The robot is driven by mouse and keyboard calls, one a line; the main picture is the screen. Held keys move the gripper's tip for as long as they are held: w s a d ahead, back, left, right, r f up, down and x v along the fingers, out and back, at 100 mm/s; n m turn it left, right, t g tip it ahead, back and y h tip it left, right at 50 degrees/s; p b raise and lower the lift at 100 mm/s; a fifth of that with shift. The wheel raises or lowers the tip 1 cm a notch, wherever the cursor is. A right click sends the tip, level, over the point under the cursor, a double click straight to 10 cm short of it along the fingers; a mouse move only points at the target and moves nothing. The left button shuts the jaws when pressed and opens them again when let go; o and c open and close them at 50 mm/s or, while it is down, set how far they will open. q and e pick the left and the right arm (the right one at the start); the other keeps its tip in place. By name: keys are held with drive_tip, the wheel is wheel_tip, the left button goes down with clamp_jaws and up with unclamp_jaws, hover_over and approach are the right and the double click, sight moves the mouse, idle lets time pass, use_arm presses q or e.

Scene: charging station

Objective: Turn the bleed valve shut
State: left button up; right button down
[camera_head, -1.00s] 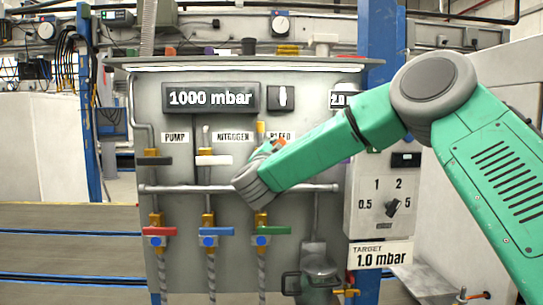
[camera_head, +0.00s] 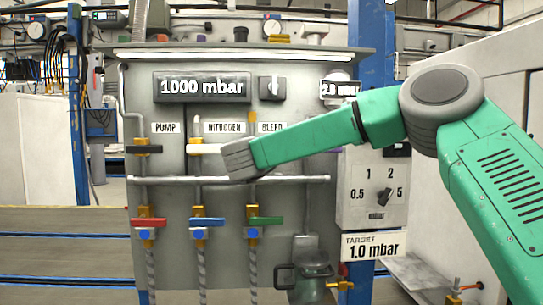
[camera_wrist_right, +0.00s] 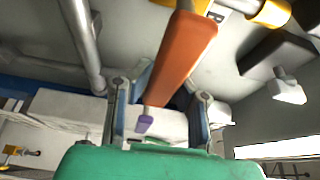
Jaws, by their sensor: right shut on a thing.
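The grey valve panel (camera_head: 150,225) faces me. The BLEED label (camera_head: 271,127) is at its middle right, with a brass fitting (camera_head: 252,118) beside it. The rest of that valve is hidden behind my right arm in the head view. In the right wrist view an orange lever (camera_wrist_right: 183,55) runs between the fingers of my right gripper (camera_wrist_right: 170,100), which is shut on it. In the head view the grey end of my right arm covers the area under the BLEED label. My left gripper is not in view.
The black PUMP lever (camera_head: 144,149) and white NITROGEN lever (camera_head: 205,149) are level, left of my arm. Red (camera_head: 148,222), blue (camera_head: 207,221) and green (camera_head: 265,221) levers sit below a horizontal pipe (camera_head: 160,181). The gauge reads 1000 mbar (camera_head: 202,87).

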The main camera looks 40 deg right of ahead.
drive_tip(key=shift+s+f+m, duration=0.1)
drive_tip(key=shift+f+m, duration=0.2)
drive_tip(key=shift+f, duration=0.2)
drive_tip(key=c, duration=1.6)
unclamp_jaws()
drive_tip(key=shift+s, duration=0.1)
drive_tip(key=shift+o, duration=1.2)
drive_tip(key=shift+s+r, duration=0.45)
drive_tip(key=shift+s, duration=0.05)
drive_tip(key=shift+w+a+f, duration=0.1)
drive_tip(key=shift+w, duration=0.1)
drive_tip(key=shift+a, duration=0.25)
drive_tip(key=v, duration=1.1)
drive_tip(key=shift+s+r, duration=0.25)
drive_tip(key=shift+s, duration=0.25)
